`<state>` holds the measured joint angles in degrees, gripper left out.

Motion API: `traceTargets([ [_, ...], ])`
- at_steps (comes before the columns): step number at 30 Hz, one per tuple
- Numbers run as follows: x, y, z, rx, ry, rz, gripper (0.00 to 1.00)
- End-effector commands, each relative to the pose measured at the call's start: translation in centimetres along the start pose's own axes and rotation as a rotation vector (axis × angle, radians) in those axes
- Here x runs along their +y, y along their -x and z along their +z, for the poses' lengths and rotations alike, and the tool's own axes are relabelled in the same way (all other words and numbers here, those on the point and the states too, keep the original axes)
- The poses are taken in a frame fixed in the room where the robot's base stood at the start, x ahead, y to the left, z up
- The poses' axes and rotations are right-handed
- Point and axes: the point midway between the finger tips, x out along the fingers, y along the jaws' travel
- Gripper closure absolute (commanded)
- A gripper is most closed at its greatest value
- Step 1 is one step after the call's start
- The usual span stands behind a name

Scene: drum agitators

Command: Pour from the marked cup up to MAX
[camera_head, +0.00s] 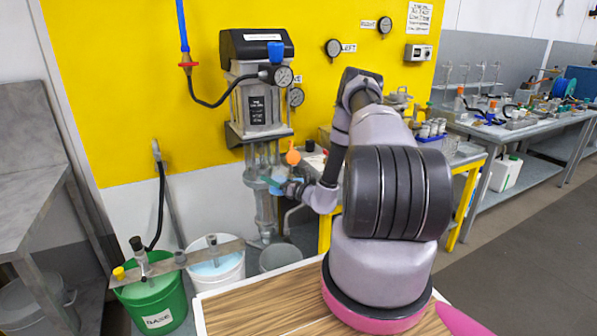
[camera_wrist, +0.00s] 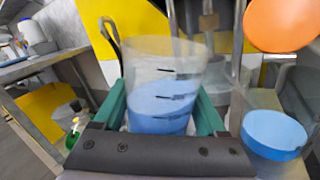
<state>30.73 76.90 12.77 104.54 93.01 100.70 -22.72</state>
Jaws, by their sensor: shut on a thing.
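The marked cup (camera_wrist: 164,62) is clear, has dark level marks and holds blue liquid in its lower part. The liquid's top lies around the middle marks, below the uppermost one. My gripper (camera_wrist: 160,108) is shut on the cup, with a green finger on each side. In the head view my gripper (camera_head: 272,184) is small, in front of the machine's clear columns, and my arm partly hides it. The black-topped machine (camera_head: 258,100) stands against the yellow wall. I cannot read a MAX mark.
An orange knob (camera_head: 293,156) is close beside my gripper. A blue round piece (camera_wrist: 274,133) lies right of the cup. A green bucket (camera_head: 155,297) and a white bucket (camera_head: 217,270) stand at lower left under a plank. A wooden tabletop (camera_head: 265,305) is in front.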

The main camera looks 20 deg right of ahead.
Motion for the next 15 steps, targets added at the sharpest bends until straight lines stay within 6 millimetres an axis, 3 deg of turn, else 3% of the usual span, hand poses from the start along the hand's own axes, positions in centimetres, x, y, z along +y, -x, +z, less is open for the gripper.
traceTargets([
  [12, -1.1, 0.2, 1.0, -0.044, -0.202, 0.001, 0.91],
  [15, -1.0, 0.1, 3.0, -0.057, -0.248, 0.002, 0.91],
])
